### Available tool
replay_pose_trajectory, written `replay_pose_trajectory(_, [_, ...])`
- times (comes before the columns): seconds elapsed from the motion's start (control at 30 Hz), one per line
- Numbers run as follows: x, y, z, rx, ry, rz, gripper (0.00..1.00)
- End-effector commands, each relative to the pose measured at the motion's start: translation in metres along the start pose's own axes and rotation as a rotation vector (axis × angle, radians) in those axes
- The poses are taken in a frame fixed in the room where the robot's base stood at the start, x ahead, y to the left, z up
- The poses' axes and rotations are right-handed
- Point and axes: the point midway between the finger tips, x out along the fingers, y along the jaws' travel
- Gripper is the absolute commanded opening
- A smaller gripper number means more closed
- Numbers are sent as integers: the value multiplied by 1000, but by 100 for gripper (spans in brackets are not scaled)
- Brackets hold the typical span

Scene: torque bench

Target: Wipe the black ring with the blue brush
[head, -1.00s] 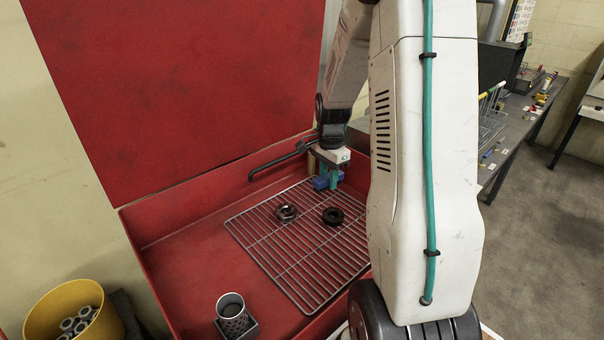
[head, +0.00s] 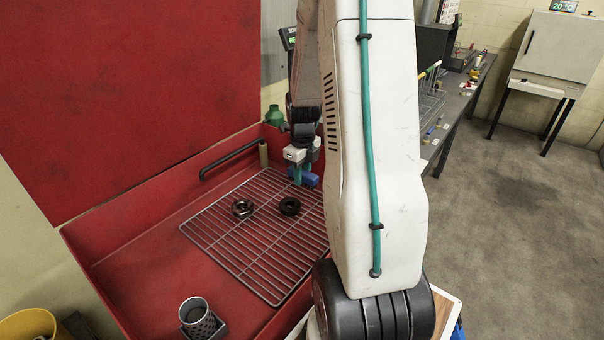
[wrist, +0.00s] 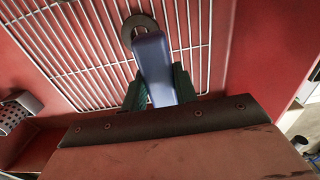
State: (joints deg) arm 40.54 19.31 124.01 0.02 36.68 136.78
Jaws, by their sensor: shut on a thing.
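The black ring (head: 290,206) lies flat on the wire rack in the red basin. My gripper (head: 303,176) is shut on the blue brush (head: 309,179), just behind and to the right of the ring in the head view. In the wrist view the blue brush (wrist: 154,66) sits between the green fingers of my gripper (wrist: 158,92). Its far end overlaps part of a dark ring (wrist: 139,22) there; whether they touch I cannot tell. The brush's underside is hidden.
A shiny metal ring (head: 242,208) lies on the wire rack (head: 262,258), left of the black ring. A perforated metal cup (head: 198,317) stands at the basin's front. A black pipe (head: 228,160) runs along the back. The basin floor left of the rack is clear.

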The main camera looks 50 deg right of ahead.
Motion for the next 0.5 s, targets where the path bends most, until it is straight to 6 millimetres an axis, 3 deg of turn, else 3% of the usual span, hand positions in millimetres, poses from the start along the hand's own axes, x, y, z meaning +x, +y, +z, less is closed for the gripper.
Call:
replay_pose_trajectory(0.27, [10,0,0,24,0,0,10])
replay_pose_trajectory(0.5, [30,1,1,22,1,1,10])
